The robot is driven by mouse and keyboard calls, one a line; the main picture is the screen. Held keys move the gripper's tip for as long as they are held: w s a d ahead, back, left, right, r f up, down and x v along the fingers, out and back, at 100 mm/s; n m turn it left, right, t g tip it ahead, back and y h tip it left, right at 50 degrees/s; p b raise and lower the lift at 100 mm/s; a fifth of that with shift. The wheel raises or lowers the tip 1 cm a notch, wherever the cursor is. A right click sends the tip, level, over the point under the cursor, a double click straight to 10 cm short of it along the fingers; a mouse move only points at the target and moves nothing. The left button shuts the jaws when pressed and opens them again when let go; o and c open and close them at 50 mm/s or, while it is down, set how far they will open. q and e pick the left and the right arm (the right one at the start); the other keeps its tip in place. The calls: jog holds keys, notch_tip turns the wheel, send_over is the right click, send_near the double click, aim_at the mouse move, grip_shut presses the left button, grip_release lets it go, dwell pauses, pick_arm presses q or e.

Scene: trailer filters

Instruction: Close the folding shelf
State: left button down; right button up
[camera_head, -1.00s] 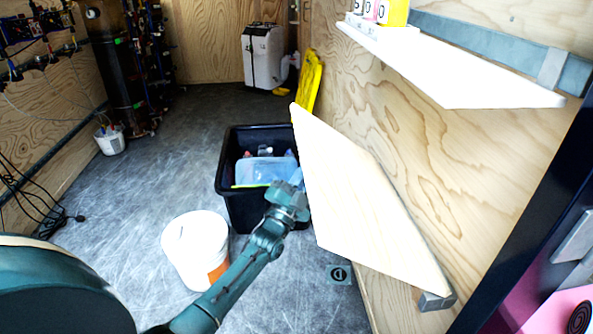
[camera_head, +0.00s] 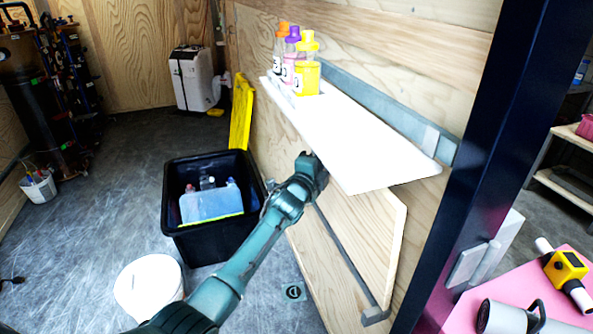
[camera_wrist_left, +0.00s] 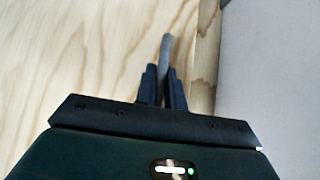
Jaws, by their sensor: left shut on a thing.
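My left gripper (camera_head: 312,167) is at the board's far upper part, just under the white shelf's front edge. My right gripper is not in view.
The white shelf (camera_head: 365,150) holds several bottles (camera_head: 306,75) at its far end. A black crate (camera_head: 205,240) and a white bucket (camera_head: 148,285) stand on the floor left of my arm. A dark post (camera_head: 500,120) and a pink table (camera_head: 530,300) are at right.

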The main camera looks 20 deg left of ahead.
pick_arm(q)
jog(key=shift+m+g, duration=0.4)
jog(key=shift+m, duration=0.1)
jog(key=w+d, duration=0.1)
jog(key=w+d+r, duration=0.1)
jog(key=d, duration=0.1)
jog(key=shift+w+d, duration=0.15)
jog(key=shift+d+r, duration=0.15)
jog(key=shift+r, duration=0.1)
jog(key=c, duration=1.5)
grip_release()
jog(key=shift+w+d+f, duration=0.1)
jog(key=shift+d+f, duration=0.05)
jog(key=shift+f, duration=0.1)
jog(key=shift+s+a, duration=0.2)
jog(key=shift+s, duration=0.45)
jog(key=v, duration=1.1)
jog(key=shift+s+p, duration=0.4)
jog(key=shift+p, duration=0.05)
